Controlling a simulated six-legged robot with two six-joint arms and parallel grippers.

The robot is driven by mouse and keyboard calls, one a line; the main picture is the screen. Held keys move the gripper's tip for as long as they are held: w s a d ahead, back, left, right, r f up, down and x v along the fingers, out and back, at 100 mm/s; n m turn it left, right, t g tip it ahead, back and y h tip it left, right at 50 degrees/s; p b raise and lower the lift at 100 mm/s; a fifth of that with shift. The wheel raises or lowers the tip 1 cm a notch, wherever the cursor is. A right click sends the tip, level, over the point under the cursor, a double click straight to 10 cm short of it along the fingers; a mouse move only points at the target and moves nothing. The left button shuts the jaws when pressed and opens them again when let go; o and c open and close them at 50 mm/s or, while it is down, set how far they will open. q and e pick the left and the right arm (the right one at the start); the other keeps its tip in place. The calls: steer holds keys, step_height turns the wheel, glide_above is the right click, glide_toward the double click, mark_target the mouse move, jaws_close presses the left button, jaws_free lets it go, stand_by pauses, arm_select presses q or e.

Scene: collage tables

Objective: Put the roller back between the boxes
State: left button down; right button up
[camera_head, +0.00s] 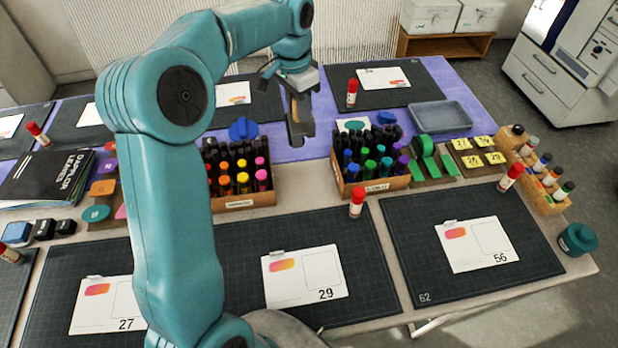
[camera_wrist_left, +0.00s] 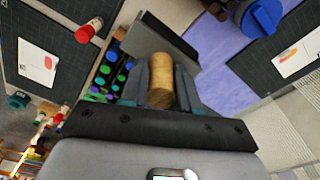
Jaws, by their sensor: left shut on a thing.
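My left gripper (camera_head: 297,104) is shut on the roller and holds it above the table, over the gap between two marker boxes. The roller has a tan wooden handle (camera_wrist_left: 160,82), held between the fingers in the left wrist view, and a dark grey head (camera_head: 301,134) pointing down. The left box (camera_head: 240,201) holds orange, yellow and pink-capped markers. The right box (camera_head: 376,188) holds blue, green and purple-capped ones. The roller appears clear of both boxes. My right gripper is not in view.
The grey tabletop (camera_head: 300,185) between the boxes is bare. A blue round object (camera_head: 243,128) stands behind the left box. Dark mats with cards and red-capped glue sticks lie around.

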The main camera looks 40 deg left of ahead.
arm_select(q)
steer(key=shift+a+f, duration=0.15)
steer(key=shift+f, duration=0.1)
steer(key=f, duration=1.9)
steer(key=shift+s, duration=0.25)
steer(key=shift+f, duration=0.1)
steer(key=shift+f, duration=0.3)
steer(key=shift+s+d+f+b, duration=0.25)
steer(key=shift+f+b, duration=0.1)
steer(key=shift+b, duration=0.2)
steer(key=c, duration=0.8)
jaws_free()
steer(key=shift+f, duration=0.1)
